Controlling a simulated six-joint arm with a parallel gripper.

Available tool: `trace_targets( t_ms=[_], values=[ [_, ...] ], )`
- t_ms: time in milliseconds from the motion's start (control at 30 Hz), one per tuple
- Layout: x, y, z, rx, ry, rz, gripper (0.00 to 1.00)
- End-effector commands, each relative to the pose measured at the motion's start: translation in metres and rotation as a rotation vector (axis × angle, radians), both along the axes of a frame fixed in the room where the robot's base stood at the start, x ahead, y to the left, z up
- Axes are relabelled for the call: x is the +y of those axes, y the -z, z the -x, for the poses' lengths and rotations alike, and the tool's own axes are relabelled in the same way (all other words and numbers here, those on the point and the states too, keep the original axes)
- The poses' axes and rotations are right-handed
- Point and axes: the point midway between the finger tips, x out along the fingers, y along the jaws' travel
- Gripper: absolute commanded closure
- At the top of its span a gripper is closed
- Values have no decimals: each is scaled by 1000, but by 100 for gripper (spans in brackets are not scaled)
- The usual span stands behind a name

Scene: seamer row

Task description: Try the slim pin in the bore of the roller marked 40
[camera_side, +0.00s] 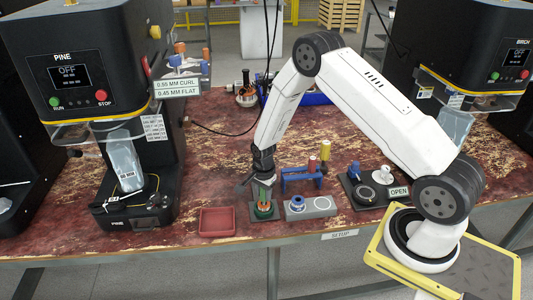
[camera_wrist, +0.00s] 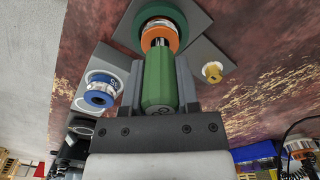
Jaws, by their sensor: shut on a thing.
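My gripper (camera_side: 262,186) is shut on a green-handled pin, which shows in the wrist view (camera_wrist: 159,80); a mark on its handle is not readable. The pin's silver tip points at an orange and green roller (camera_wrist: 160,36), also seen in the side view (camera_side: 263,210), on a dark plate. The tip is at the roller's middle; I cannot tell how deep it is in the bore. A blue roller (camera_wrist: 98,94) with a white marking lies on a grey block (camera_side: 320,207) beside it. I cannot read a 40 on either roller.
A blue rack (camera_side: 301,180) holds a red and a yellow handle behind the block. A red tray (camera_side: 217,222) lies left of my gripper. A dark fixture with an OPEN sign (camera_side: 398,191) stands right. The PINE machine (camera_side: 80,80) stands at the left.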

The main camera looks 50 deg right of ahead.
Motion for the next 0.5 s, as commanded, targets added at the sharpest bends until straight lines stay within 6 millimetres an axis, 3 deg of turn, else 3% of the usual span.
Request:
trace_targets(
  t_ms=[500],
  values=[
    [0, 5, 0, 0, 0, 0, 100]
  ],
)
